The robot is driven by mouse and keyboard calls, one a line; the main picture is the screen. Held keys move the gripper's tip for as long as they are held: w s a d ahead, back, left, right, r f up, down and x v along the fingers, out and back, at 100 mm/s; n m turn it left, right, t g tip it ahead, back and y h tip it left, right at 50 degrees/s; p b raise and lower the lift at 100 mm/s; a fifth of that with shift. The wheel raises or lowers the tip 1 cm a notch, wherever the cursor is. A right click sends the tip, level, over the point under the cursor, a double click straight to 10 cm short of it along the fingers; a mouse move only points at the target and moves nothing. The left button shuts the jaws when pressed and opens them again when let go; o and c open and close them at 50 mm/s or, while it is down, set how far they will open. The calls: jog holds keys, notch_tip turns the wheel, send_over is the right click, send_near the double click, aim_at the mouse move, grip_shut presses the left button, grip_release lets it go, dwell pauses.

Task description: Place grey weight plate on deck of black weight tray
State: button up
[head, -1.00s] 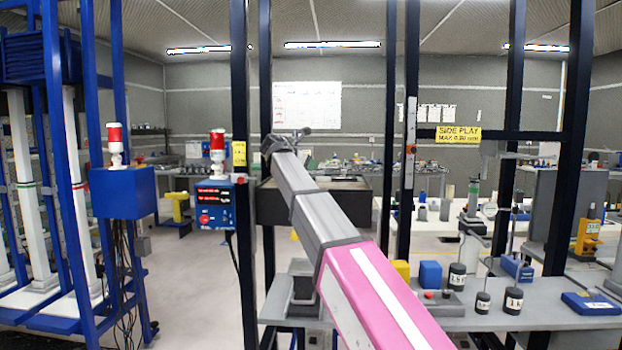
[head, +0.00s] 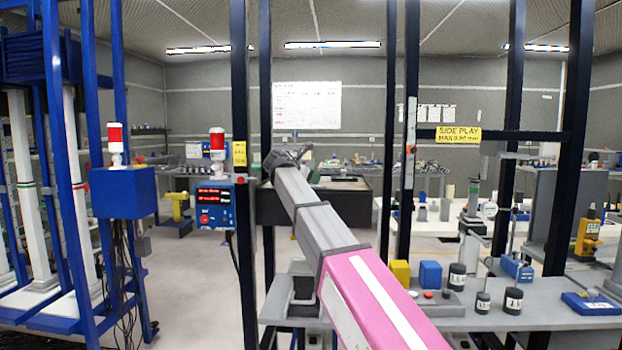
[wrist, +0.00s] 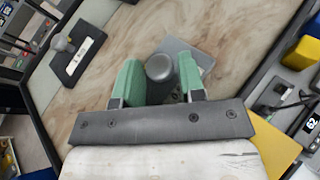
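In the wrist view my gripper (wrist: 161,80) points down with its two green fingers apart. A round grey knob-like piece (wrist: 159,67) sits between the fingertips and nearly fills the gap; I cannot tell whether the fingers press on it. A light grey flat piece (wrist: 187,52) shows behind it, partly hidden by the right finger; which of these is the weight plate is unclear. A dark flat tray (wrist: 77,60) with a grey knob and pale label lies at upper left, apart from the fingers; it looks like the black weight tray. In the head view my gripper's fingers are hidden.
The wrist view shows a brown, worn tabletop (wrist: 125,30), a yellow block (wrist: 302,53) at right and a yellow sheet (wrist: 275,150) at lower right. In the head view dark upright posts (head: 402,180) flank my arm, and a grey bench (head: 440,318) carries several weights.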

jog(key=shift+o, duration=0.9)
jog(key=shift+r, duration=0.1)
jog(key=shift+s+a+r, duration=0.1)
jog(key=v, duration=1.1)
jog(key=shift+s+a, duration=0.2)
jog(key=shift+a, duration=0.05)
jog(key=shift+r, duration=0.15)
dwell(1.1)
